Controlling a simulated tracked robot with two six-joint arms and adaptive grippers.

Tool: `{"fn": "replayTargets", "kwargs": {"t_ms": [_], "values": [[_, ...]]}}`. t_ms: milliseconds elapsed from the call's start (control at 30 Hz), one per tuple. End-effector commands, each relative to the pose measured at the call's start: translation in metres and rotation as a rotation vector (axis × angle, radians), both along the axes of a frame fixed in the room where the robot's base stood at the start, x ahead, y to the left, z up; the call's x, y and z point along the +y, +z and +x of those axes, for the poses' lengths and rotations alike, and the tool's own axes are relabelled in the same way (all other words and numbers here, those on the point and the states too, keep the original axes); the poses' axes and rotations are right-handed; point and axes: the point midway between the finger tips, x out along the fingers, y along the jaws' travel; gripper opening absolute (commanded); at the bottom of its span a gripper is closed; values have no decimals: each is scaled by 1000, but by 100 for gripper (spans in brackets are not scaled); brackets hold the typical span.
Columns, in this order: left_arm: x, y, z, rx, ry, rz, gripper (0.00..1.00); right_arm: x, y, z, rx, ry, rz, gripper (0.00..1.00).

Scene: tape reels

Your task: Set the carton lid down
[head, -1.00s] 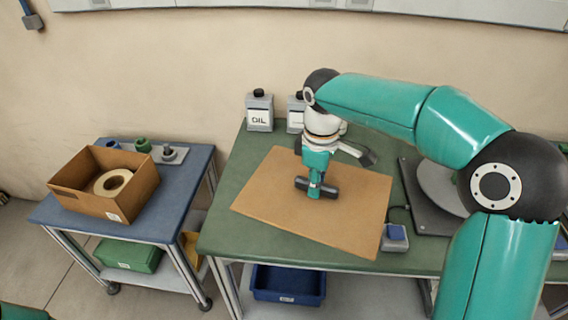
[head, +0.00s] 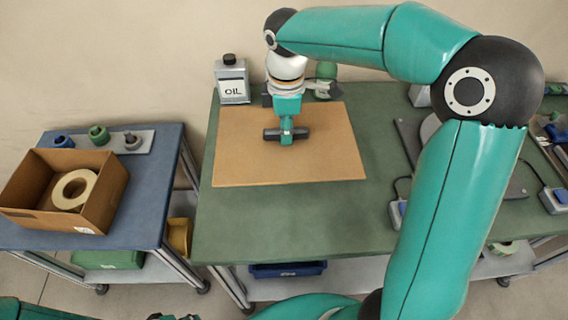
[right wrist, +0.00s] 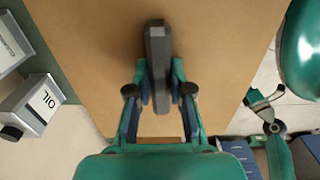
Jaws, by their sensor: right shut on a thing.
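The carton lid (head: 240,155) is a flat brown board with a dark bar handle in its middle. It is over the left part of the green bench top, roughly level. I cannot tell whether it touches the bench. My right gripper (head: 286,130) points down, shut on the dark handle (right wrist: 158,60), which shows between the fingers in the right wrist view. The lid fills most of that view. An open brown carton (head: 105,195) with a cream tape reel (head: 74,188) inside stands on the blue cart at the left. Of my left gripper only dark bits show at the bottom edge.
An oil can (head: 232,80) stands close behind the lid; it also shows in the right wrist view (right wrist: 32,105). A dark plate with a grey disc and switch blocks lie to the right. The front of the green bench (head: 270,225) is bare.

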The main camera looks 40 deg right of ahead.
Motion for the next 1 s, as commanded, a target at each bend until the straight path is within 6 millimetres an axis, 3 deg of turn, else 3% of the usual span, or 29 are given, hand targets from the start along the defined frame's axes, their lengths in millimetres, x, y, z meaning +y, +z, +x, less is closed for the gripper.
{"fn": "replayTargets", "kwargs": {"t_ms": [100,300,533,800,1000], "values": [[0,-1,0,0,-1,0,40,-2,-34,-3,7,-7,1,0],[0,-1,0,-1,-1,0,40,-3,-72,-3,4,-9,1,0],[0,-1,1,-1,-1,0,40,-4,-89,-3,2,-11,0,0],[0,0,0,-1,0,0,40,-4,-123,-3,2,-11,0,0],[0,0,0,-1,0,0,40,-4,-125,-2,-1,-12,0,0]]}}
